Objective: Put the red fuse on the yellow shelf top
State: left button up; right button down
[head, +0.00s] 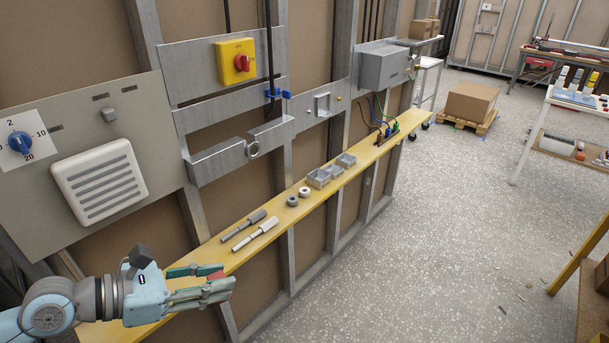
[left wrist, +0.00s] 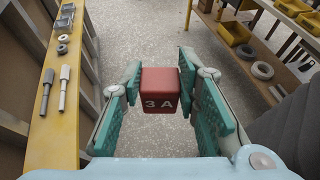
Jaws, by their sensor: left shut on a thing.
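My left gripper (head: 222,283) is shut on the red fuse (left wrist: 161,90), a small red block marked "3 A". In the left wrist view the fuse sits between the two teal finger pads of the gripper (left wrist: 160,95). In the head view only a bit of the fuse (head: 215,275) shows between the fingers. The yellow shelf top (head: 235,257) is a long narrow board along the wall. In the head view the gripper overlaps its near end. In the left wrist view the shelf (left wrist: 48,135) is to the left, and grey floor shows beyond the fuse. My right gripper is not in view.
Wires (head: 385,120) hang at the far end. A vent panel (head: 98,182) is on the wall at left. The shelf's near part is bare.

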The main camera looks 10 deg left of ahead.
pick_arm(q)
jog(key=w+a+f+n+t+y+b, duration=0.3)
jog(key=w+a+f+n+b, duration=0.15)
jog(key=w+a, duration=0.55)
jog(key=n+t+y+b, duration=0.2)
jog(key=n+y+b, duration=0.1)
jog(key=y+b, duration=0.15)
send_over(182, 286)
notch_tip(182, 286, down, 21)
jog(key=b, duration=0.4)
jog(key=shift+s+b, duration=0.1)
jog(key=shift+b, duration=0.25)
jog(key=shift+r, duration=0.15)
jog(key=shift+f, duration=0.2)
jog(key=o, duration=0.9)
jog(key=shift+o, duration=0.2)
